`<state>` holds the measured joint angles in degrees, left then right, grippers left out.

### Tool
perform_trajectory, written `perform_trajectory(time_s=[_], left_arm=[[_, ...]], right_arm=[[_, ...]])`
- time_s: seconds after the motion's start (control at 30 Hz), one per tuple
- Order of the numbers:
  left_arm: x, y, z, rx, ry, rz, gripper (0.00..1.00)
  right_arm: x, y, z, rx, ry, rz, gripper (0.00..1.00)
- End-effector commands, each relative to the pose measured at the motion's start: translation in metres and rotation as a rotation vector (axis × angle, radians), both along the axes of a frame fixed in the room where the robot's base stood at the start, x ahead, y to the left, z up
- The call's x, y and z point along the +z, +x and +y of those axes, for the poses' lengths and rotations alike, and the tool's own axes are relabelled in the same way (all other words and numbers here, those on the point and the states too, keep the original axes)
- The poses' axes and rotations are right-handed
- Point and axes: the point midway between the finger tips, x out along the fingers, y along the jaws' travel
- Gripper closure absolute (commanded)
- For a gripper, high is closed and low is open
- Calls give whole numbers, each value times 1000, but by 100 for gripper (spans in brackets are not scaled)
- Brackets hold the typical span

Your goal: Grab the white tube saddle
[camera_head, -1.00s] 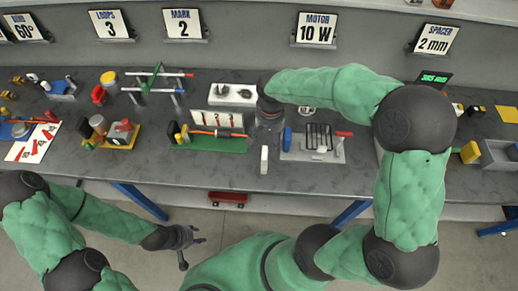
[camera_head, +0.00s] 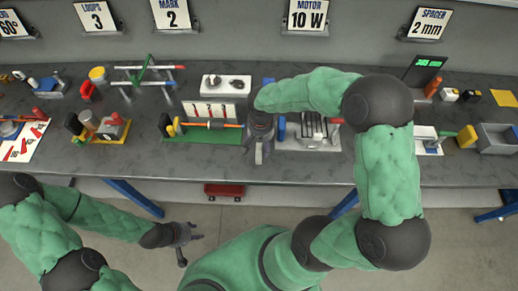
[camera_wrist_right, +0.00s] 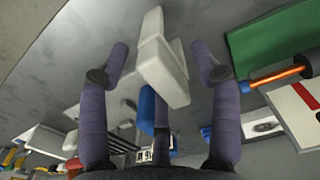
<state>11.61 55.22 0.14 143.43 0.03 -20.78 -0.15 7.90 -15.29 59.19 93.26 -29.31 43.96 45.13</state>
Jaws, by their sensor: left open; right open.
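The white tube saddle (camera_wrist_right: 165,72) is a pale block with a narrower upright part. In the right wrist view it lies between the fingers of my right gripper (camera_wrist_right: 160,78), with visible gaps to the two side fingers. In the head view the right gripper (camera_head: 259,145) is over the table's front part and hides most of the saddle. The right gripper is open; whether its middle finger touches the saddle I cannot tell. My left gripper (camera_head: 188,240) is open and empty, in front of the table and low.
A green board with an orange-red rod (camera_head: 224,125) lies left of the right gripper. A blue piece (camera_head: 281,128) and a grey rack fixture (camera_head: 313,130) stand close on its right. The table's front strip (camera_head: 200,172) is clear.

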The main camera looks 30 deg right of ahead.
Motion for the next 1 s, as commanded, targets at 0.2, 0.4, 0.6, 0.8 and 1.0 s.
perform_trajectory(time_s=[0.2,0.4,0.6,0.8,1.0], left_arm=[[0,0,0,0,0,0,59],[0,0,0,0,0,0,59],[0,0,0,0,0,0,59],[0,0,0,0,0,0,59],[6,0,0,0,0,0,59]], right_arm=[[-2,0,0,0,0,-1,37],[-2,0,0,0,0,-1,85],[-2,0,0,0,0,-1,100],[-1,0,0,0,0,-1,100],[14,1,-1,0,0,-4,100]])
